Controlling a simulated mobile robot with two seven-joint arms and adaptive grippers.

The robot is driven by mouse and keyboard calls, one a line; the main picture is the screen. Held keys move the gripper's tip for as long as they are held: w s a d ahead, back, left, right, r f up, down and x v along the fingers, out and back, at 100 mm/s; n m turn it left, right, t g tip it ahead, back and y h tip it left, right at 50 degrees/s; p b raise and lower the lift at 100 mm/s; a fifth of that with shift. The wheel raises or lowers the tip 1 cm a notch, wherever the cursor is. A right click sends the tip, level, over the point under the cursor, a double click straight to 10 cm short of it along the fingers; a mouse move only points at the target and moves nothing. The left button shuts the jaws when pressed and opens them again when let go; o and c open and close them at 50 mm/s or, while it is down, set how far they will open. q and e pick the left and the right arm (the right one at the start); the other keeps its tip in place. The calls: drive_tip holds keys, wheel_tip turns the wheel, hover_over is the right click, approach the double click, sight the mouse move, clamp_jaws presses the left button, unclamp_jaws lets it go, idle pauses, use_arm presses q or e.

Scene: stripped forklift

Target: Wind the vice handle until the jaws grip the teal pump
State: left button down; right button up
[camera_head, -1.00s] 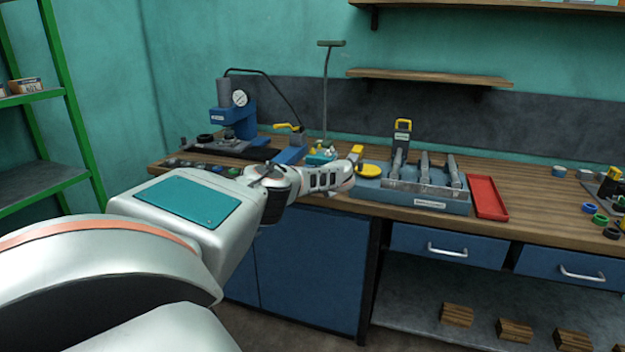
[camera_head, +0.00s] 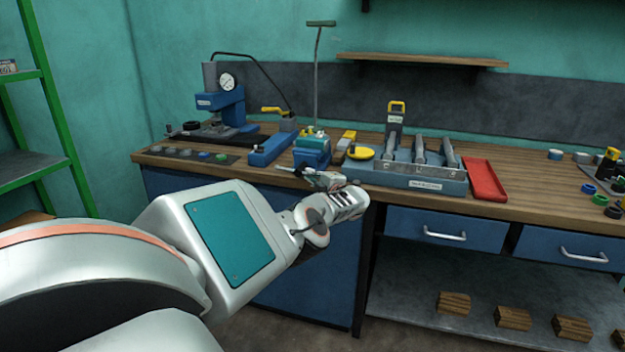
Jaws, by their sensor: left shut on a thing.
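The blue vice (camera_head: 311,156) stands at the front edge of the workbench. The teal pump (camera_head: 313,140) sits at its top, between the jaws; I cannot tell whether the jaws touch it. My left gripper (camera_head: 318,178) is at the front of the vice, just off the bench edge, and is shut on the vice handle (camera_head: 286,168). The rest of the handle is hidden by the gripper. My right gripper is not in view.
A blue press with a gauge (camera_head: 227,82) stands at the back left. A yellow round piece (camera_head: 360,153), a blue-grey rack (camera_head: 423,180) and a red tray (camera_head: 484,180) are right of the vice. Drawers (camera_head: 445,232) are below.

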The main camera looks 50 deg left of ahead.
use_arm(q)
drive_tip(key=f+m+y+b, duration=0.1)
drive_tip(key=f+b, duration=0.1)
drive_tip(key=shift+s+f+m+y+b, duration=0.1)
drive_tip(key=shift+s+m+y+b, duration=0.1)
drive_tip(key=shift+m+y+b, duration=0.15)
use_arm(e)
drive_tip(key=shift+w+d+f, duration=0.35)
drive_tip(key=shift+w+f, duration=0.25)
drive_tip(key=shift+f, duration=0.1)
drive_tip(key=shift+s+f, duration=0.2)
use_arm(q)
drive_tip(key=c, duration=2.2)
unclamp_jaws()
drive_tip(key=shift+o, duration=0.3)
drive_tip(key=shift+a+r, duration=0.1)
drive_tip(key=shift+r, duration=0.1)
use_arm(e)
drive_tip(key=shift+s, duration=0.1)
use_arm(q)
drive_tip(key=shift+r, duration=0.25)
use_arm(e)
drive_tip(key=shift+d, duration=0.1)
